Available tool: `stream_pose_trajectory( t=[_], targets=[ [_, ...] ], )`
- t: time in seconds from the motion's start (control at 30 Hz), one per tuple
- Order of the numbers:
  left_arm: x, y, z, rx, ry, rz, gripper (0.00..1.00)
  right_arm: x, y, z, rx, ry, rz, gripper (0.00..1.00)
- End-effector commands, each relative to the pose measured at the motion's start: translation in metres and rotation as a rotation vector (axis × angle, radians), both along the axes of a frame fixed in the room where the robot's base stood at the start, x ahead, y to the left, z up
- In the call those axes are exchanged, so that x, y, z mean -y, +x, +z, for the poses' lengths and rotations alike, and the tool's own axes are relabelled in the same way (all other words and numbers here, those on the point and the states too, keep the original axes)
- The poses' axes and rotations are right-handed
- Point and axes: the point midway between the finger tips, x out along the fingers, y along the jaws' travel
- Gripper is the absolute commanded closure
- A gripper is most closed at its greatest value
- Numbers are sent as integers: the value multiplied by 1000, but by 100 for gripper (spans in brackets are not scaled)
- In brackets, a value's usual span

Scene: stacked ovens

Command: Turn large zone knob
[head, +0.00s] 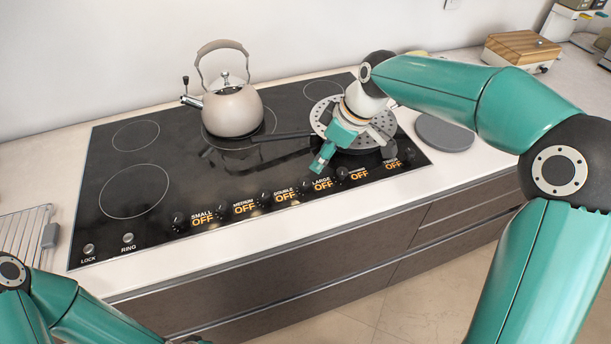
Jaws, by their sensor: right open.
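The large zone knob (304,187) is a small dark knob on the front strip of the black cooktop (185,180), left of the lit "LARGE OFF" label. My right gripper (319,168) is teal and open, with its fingers pointing down just above and behind the "LARGE" label. It appears apart from the knob and holds nothing visible. My left arm shows at the lower left, but its gripper is out of view.
Similar knobs sit along the strip, including the medium (222,211) and double (265,199) ones. A kettle (232,112) stands on a rear burner.

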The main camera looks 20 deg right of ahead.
Motion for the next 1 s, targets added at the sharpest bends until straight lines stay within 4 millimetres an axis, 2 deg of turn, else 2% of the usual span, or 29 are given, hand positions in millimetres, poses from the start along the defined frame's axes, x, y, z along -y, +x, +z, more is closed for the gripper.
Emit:
stream_pose_trajectory(
  t=[0.2,0.5,0.67,0.93,0.97,1.0],
  targets=[
    [0,0,7,0,0,0,100,-15,12,-45,-5,-1,2,46],
    [0,0,14,1,0,0,100,-28,25,-88,-1,-1,2,46],
    [0,0,14,1,0,0,100,-31,28,-97,1,-1,2,46],
    [0,0,14,1,0,0,100,-31,28,-98,1,0,2,46],
    [0,0,14,1,0,0,100,-31,28,-98,2,0,3,48],
    [0,0,14,1,0,0,100,-31,28,-98,2,0,3,54]
  ],
)
